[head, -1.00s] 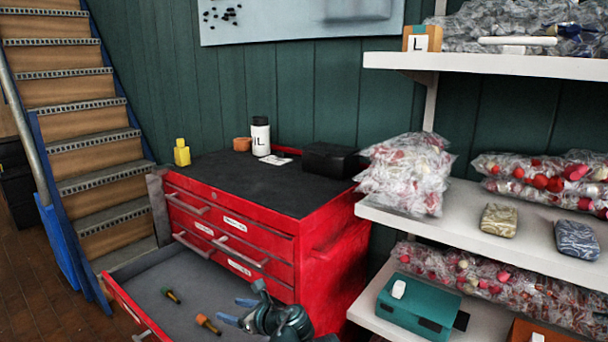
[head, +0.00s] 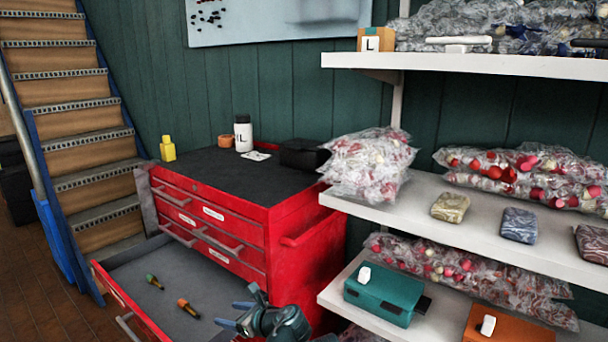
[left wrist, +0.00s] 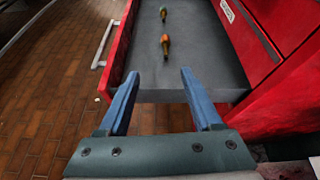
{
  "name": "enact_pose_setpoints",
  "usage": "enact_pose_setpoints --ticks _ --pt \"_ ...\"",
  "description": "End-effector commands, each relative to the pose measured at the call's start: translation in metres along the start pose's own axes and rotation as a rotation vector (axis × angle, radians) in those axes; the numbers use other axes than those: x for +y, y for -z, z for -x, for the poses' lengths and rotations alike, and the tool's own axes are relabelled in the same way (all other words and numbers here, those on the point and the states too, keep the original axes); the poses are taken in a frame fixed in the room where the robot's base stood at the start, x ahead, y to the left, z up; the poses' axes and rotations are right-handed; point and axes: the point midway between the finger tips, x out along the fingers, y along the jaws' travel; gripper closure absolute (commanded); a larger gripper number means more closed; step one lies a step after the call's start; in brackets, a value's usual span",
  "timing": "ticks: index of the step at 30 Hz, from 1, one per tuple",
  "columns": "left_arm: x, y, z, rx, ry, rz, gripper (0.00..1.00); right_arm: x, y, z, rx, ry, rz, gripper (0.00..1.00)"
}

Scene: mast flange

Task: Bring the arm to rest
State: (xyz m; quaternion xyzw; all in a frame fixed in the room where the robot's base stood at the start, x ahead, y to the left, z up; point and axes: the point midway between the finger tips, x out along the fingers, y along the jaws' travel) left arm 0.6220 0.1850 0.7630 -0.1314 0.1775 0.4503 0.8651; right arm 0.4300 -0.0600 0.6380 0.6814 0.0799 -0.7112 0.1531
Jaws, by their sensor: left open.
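My left gripper (head: 240,314) shows at the bottom of the head view, in front of the open bottom drawer of a red tool chest. In the left wrist view its two blue fingers (left wrist: 156,82) are spread with nothing between them. The open drawer (left wrist: 210,95) lies beyond the fingertips. Two small screwdriver-like tools lie apart on its grey floor: one with an orange handle (head: 188,308) and one with a green handle (head: 154,282). My right gripper does not show.
The red tool chest (head: 290,255) carries a white bottle (head: 243,135), a yellow bottle (head: 168,149), an orange roll (head: 226,141) and a black case (head: 303,153). White shelves (head: 435,225) with bagged goods stand at the right. Stairs (head: 85,130) rise at the left.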

Motion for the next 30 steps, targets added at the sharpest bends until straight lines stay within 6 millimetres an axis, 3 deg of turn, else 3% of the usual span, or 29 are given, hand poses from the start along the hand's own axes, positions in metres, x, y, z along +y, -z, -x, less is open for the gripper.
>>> enact_pose_setpoints --ticks 8,14,19,24,30 --pt "0.02 0.018 -0.01 0.106 -0.054 0.217 0.34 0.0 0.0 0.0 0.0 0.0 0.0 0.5" --pt "0.043 0.041 -0.018 0.229 -0.146 0.491 0.34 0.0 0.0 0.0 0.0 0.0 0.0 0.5" --pt "0.067 0.069 -0.02 0.36 -0.292 0.822 0.34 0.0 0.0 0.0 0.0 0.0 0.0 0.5" --pt "0.092 0.103 -0.012 0.496 -0.545 1.246 0.34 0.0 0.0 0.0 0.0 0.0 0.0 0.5" --pt "0.103 0.126 0.003 0.57 -0.801 1.571 0.34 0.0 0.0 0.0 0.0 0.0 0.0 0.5"
